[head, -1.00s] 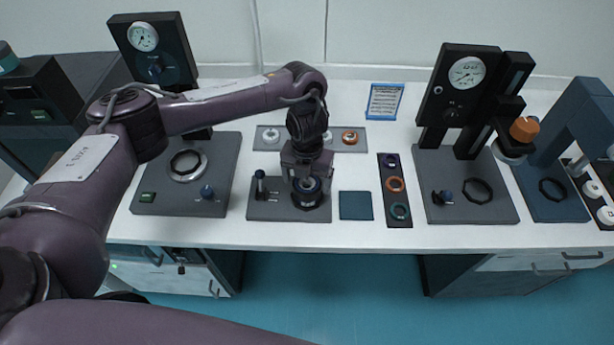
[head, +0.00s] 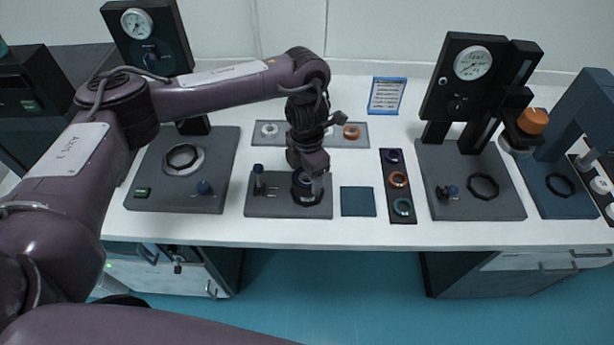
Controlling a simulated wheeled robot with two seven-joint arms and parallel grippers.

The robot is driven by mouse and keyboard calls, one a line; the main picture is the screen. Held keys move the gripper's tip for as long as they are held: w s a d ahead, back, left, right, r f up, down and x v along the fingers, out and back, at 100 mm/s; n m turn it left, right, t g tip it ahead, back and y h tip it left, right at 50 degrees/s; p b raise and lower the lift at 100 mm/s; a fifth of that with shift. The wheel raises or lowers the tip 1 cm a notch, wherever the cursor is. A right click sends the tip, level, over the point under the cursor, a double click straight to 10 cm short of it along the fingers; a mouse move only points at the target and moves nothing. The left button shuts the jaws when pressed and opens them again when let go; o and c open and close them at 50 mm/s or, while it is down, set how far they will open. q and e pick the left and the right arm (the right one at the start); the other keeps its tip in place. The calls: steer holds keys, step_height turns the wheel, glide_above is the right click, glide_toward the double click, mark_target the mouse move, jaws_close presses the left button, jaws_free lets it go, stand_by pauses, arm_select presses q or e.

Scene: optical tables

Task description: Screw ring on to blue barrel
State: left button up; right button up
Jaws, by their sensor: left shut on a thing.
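My left gripper (head: 309,182) points down over a dark grey fixture plate (head: 262,208) at the middle of the table. It is shut at the top of a dark, blue-tinted round piece, which looks like the blue barrel (head: 302,196) standing in the plate's black holder. The ring between the fingers is mostly hidden by the gripper. I cannot tell how far the ring sits on the barrel. My right gripper is not in view.
A dark knob post (head: 258,181) stands close left of the gripper. Right of it lie a teal pad (head: 357,202) and a black strip (head: 411,221) with purple, orange and green rings. A grey tray (head: 358,144) lies behind. Gauge stands rise at left (head: 168,65) and right (head: 447,92).

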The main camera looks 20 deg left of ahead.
arm_select(q)
steer(key=m+b, duration=0.1)
steer(key=m, duration=0.4)
steer(key=shift+f+b, duration=0.15)
steer(key=shift+b, duration=0.15)
steer(key=m+b, duration=0.1)
steer(key=m, duration=0.3)
steer(key=o, duration=1.3)
steer(key=shift+c, duration=1)
